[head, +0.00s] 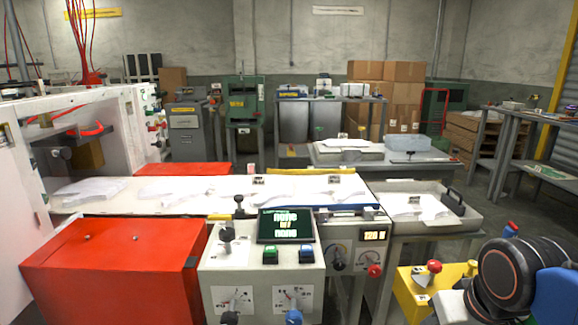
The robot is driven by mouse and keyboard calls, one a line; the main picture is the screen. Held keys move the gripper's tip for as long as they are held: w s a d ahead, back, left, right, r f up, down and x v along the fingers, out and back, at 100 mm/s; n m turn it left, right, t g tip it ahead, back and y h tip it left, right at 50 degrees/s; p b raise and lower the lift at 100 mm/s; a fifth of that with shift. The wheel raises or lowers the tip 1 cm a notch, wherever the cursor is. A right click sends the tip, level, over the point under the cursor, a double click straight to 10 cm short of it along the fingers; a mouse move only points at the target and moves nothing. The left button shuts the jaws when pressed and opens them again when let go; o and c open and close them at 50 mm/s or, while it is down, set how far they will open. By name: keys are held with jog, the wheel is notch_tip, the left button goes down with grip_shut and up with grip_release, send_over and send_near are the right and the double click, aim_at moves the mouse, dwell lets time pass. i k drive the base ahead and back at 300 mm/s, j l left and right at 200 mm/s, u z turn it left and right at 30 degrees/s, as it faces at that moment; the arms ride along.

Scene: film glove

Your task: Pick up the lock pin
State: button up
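I cannot tell for sure which part is the lock pin. A black-knobbed pin (227,236) stands upright on the grey control panel (212,262) at the front centre. A second, smaller black knob (239,203) stands just behind it at the edge of the white bed. A red-knobbed part (434,267) stands on a yellow block (412,285) at the lower right, beside a black and blue part of my arm. My gripper is not in view.
A red box cover (120,262) fills the front left. White film sheets lie on the long white bed (225,190). A grey tray (450,222) with a black handle stands right of it. Open floor shows at the back right.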

aim_at(472, 265)
jog(key=z, duration=0.75)
